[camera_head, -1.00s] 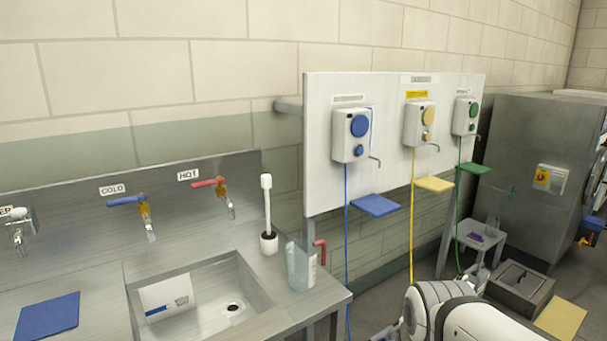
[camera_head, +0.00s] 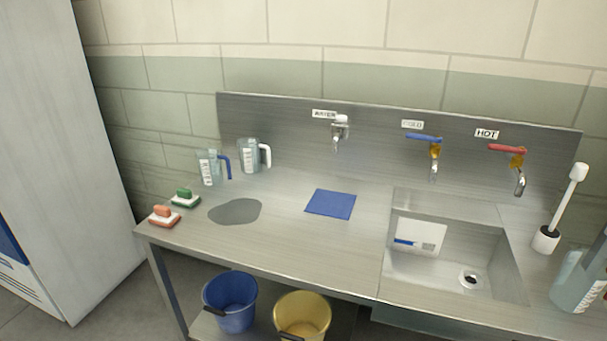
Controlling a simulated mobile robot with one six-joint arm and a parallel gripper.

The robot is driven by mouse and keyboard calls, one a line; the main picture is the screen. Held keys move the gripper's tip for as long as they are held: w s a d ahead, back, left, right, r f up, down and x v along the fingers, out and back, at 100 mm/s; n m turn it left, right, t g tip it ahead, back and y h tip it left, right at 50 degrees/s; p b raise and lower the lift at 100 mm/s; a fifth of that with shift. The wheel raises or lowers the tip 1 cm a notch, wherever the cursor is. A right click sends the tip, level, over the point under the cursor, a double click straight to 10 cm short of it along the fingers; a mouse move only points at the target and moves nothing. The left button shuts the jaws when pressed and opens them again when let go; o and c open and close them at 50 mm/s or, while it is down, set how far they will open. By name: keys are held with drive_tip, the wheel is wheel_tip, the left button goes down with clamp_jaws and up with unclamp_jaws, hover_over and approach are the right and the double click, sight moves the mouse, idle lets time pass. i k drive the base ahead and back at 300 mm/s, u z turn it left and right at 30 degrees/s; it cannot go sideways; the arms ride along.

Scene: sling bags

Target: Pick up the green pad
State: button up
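A small scrub pad with a green top block on a white base (camera_head: 185,198) lies at the left end of the steel counter (camera_head: 290,235). A similar pad with an orange-red block (camera_head: 163,217) lies just in front of it, nearer the counter's left front corner. My gripper is not in view.
Two clear jugs, one blue-handled (camera_head: 209,167) and one white-handled (camera_head: 253,155), stand behind the pads. A grey puddle-like patch (camera_head: 235,211) and a blue square mat (camera_head: 331,204) lie to the right. A sink (camera_head: 440,265) is further right. Blue (camera_head: 231,300) and yellow (camera_head: 302,318) buckets stand below.

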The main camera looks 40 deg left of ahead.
sight(185, 199)
drive_tip(key=u, duration=2.5)
drive_tip(key=k, duration=0.7)
drive_tip(key=z, duration=0.1)
drive_tip(key=i, duration=0.7)
drive_tip(key=u, duration=0.05)
